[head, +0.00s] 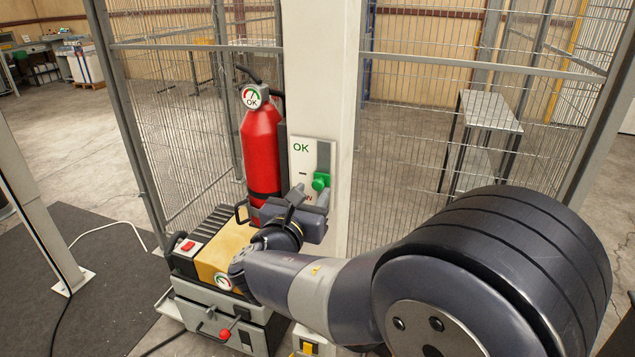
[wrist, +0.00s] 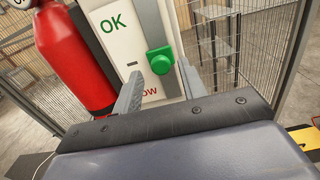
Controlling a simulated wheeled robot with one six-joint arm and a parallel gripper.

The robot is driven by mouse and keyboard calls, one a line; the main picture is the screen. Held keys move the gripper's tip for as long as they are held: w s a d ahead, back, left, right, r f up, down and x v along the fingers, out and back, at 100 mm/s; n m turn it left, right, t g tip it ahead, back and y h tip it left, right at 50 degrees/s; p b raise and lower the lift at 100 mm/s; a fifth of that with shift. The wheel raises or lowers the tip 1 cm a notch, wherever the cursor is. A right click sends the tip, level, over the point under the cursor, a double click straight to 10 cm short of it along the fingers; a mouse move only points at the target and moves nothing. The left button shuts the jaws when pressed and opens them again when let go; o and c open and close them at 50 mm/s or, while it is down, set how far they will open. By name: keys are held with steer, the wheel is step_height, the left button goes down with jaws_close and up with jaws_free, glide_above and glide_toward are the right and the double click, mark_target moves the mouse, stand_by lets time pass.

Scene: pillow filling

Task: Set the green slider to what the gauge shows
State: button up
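A white panel (head: 300,160) on the pale post carries a green knob (head: 320,181), with OK at its top and LOW, partly hidden, at its bottom. The knob (wrist: 160,61) sits between the two words. The red fire extinguisher (head: 261,150) has a round gauge (head: 254,97) with red and green arcs and the letters OK; its needle is too small to read surely. My gripper (head: 311,195) is just in front of the panel. In the wrist view its open fingers stand on either side of the knob, and I cannot tell whether they touch it.
A yellow and grey machine (head: 222,250) with a red button, a second dial (head: 223,282) and a red-knobbed lever (head: 225,333) stands below, left of my arm. Wire mesh fencing flanks the post. A small table (head: 488,110) stands behind the right mesh.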

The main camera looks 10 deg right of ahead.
mark_target(317, 185)
steer(key=shift+x, duration=2.25)
jaws_close()
